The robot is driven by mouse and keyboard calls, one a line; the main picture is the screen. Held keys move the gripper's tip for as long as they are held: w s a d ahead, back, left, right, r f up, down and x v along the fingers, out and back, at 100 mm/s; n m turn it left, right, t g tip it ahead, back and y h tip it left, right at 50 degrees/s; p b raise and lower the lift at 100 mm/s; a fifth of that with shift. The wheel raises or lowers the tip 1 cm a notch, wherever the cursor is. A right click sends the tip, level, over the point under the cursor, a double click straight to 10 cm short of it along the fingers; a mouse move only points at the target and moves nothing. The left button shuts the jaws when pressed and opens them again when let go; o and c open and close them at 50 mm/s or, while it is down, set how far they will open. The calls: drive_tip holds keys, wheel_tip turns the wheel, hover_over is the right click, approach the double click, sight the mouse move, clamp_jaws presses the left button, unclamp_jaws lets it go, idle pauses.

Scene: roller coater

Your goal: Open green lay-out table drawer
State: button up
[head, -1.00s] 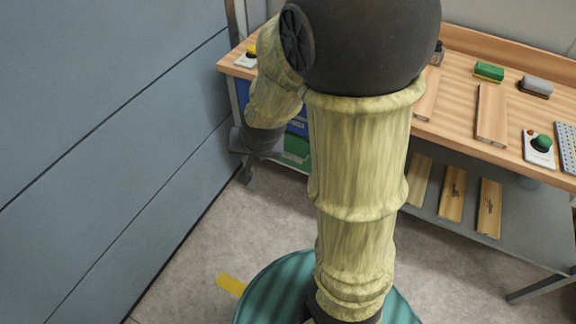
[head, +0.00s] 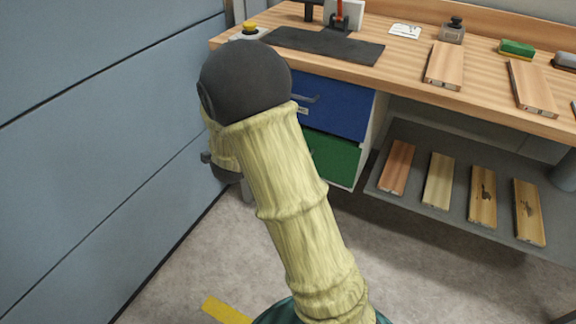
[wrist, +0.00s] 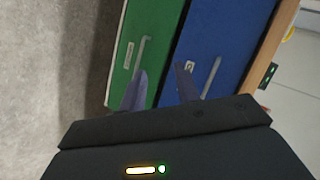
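The green drawer (head: 335,161) is the lower drawer under the wooden table and looks closed, partly hidden by my arm in the head view. In the wrist view the green drawer (wrist: 168,45) appears sideways, with its pale bar handle (wrist: 141,52) and a label beside it. My gripper (wrist: 162,84) is open and empty in front of the drawers. Its left fingertip overlaps the lower end of the green handle in the picture; its right fingertip is over the blue drawer. I cannot tell whether it touches. In the head view my arm mostly hides the gripper.
The blue drawer (head: 340,105) sits directly above the green one, with its own handle (wrist: 212,76). The table (head: 405,85) holds a black mat, blocks and tools. A lower shelf (head: 385,185) with wooden pieces is at right. A blue-grey wall (head: 100,150) stands close at left.

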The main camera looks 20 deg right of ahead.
drive_tip(key=d+f+m+h+b, duration=0.4)
drive_tip(key=f+m+h+b, duration=0.2)
drive_tip(key=f+b, duration=0.6)
wheel_tip(320, 180, down, 2)
drive_tip(key=m, duration=0.2)
drive_tip(key=shift+w+f+m+g, duration=0.2)
drive_tip(key=shift+w+m+g, duration=0.1)
drive_tip(key=shift+g, duration=0.1)
drive_tip(key=shift+w+d+f, duration=0.1)
drive_tip(key=shift+d, duration=0.05)
drive_tip(key=b+x, duration=0.5)
drive_tip(key=x, duration=1.2)
drive_tip(key=shift+d+r+b, duration=0.25)
drive_tip(key=shift+r+b, duration=0.1)
drive_tip(key=shift+b, duration=0.05)
